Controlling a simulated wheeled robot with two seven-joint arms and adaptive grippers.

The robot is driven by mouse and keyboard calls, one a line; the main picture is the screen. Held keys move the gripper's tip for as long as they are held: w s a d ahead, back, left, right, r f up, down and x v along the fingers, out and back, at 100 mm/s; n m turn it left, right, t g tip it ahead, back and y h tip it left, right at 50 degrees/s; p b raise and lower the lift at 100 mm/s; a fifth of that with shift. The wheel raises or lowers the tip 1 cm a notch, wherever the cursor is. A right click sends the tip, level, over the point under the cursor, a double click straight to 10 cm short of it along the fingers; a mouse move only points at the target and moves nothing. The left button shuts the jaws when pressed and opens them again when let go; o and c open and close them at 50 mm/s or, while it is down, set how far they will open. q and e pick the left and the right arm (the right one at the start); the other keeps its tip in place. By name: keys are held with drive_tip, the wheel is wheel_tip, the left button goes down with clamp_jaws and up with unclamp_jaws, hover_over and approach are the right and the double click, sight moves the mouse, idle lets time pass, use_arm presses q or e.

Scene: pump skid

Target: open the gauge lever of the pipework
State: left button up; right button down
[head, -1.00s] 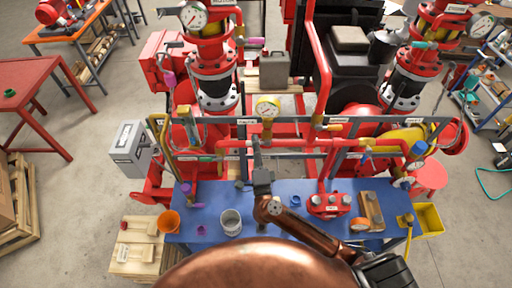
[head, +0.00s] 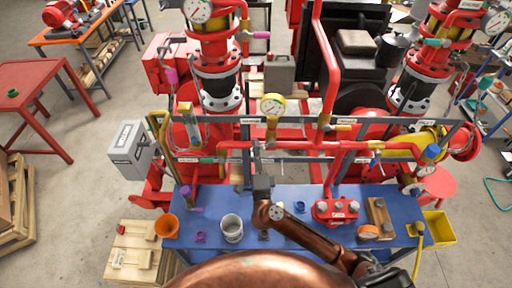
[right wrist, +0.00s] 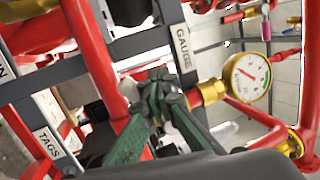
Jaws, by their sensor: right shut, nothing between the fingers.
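The pressure gauge (head: 272,105) has a yellow rim and a brass stem, and stands behind the dark rail in the head view. In the right wrist view the gauge (right wrist: 248,75) shows a white dial, with its brass fitting just right of my fingers. A white GAUGE label (right wrist: 183,47) is on the rail there. My right gripper (head: 257,148) is in front of the rail, a little left of and below the gauge. In the right wrist view its dark green fingers (right wrist: 160,95) meet, shut and empty. I cannot make out the gauge lever; my fingers may hide it. My left gripper is not in view.
Red pipes and dark rails cross close around my right gripper. Tall red pumps (head: 216,60) stand behind.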

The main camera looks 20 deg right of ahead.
drive_tip(key=shift+f+b, duration=0.4)
drive_tip(key=shift+f, duration=0.2)
drive_tip(key=shift+s+d+f, duration=0.1)
drive_tip(key=shift+d+f, duration=0.2)
drive_tip(key=shift+f, duration=0.3)
drive_tip(key=shift+s+d+f, duration=0.1)
drive_tip(key=shift+d+f, duration=0.2)
drive_tip(key=shift+f, duration=0.3)
drive_tip(key=d+f+v, duration=0.1)
drive_tip(key=v, duration=0.8)
drive_tip(key=shift+s+f+p, duration=0.2)
drive_tip(key=shift+f+p, duration=0.15)
drive_tip(key=shift+d, duration=0.1)
